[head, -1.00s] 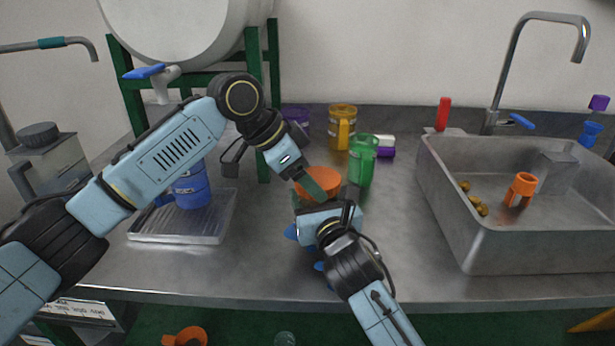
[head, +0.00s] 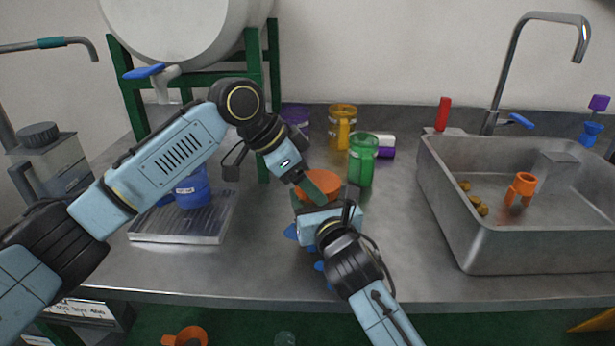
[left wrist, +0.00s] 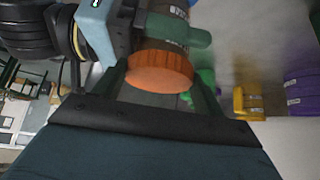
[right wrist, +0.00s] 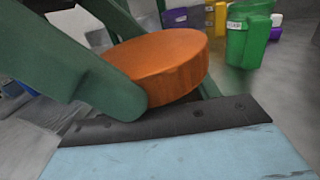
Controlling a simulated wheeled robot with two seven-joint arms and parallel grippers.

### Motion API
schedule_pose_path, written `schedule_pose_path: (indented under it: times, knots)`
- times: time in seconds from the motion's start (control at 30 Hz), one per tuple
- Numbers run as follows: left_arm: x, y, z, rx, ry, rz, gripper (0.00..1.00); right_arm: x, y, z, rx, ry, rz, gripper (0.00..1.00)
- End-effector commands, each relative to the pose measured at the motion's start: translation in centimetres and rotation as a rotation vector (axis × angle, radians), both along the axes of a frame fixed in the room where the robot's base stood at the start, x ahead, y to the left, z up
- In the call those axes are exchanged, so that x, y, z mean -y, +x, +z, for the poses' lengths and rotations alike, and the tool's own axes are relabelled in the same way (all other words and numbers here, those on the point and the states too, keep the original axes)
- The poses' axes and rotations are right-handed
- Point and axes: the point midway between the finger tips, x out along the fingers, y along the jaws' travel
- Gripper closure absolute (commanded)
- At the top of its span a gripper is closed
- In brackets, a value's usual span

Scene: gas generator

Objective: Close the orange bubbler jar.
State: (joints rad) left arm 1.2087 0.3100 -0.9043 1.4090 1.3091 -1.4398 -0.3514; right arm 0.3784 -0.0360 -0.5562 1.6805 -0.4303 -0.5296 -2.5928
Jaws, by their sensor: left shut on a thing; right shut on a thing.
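The orange lid (head: 320,181) is at the table's middle, between my two grippers; it also shows in the left wrist view (left wrist: 160,70) and the right wrist view (right wrist: 165,65). My left gripper (head: 316,187) comes down from the upper left and is shut on the lid, with a green finger across it. My right gripper (head: 322,208) comes from the front and is shut on the jar just below the lid. The brownish jar body (left wrist: 165,10) shows in the left wrist view, in line with the lid. Whether the lid is seated on the rim is hidden.
A green mug (head: 363,160) stands close behind right of the lid, with a yellow mug (head: 342,128) and a purple one (head: 296,114) behind. A blue mug (head: 193,188) stands on a metal tray (head: 170,233) at left. A sink (head: 500,243) is at right.

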Motion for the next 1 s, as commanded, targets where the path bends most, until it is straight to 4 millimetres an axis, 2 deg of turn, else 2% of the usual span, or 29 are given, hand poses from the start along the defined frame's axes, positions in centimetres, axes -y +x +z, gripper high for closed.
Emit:
schedule_pose_path:
  times: [0.53,1.0]
  knots:
    - [-0.1,0.0,-1.3,-0.007,0.011,0.001,0.51,0.0,0.0,0.1,0.002,-0.002,0.001,0.81]
    - [-0.2,0.0,-1.2,-0.011,0.017,0.004,0.51,-0.2,-0.1,0.2,0.004,0.000,0.003,0.81]
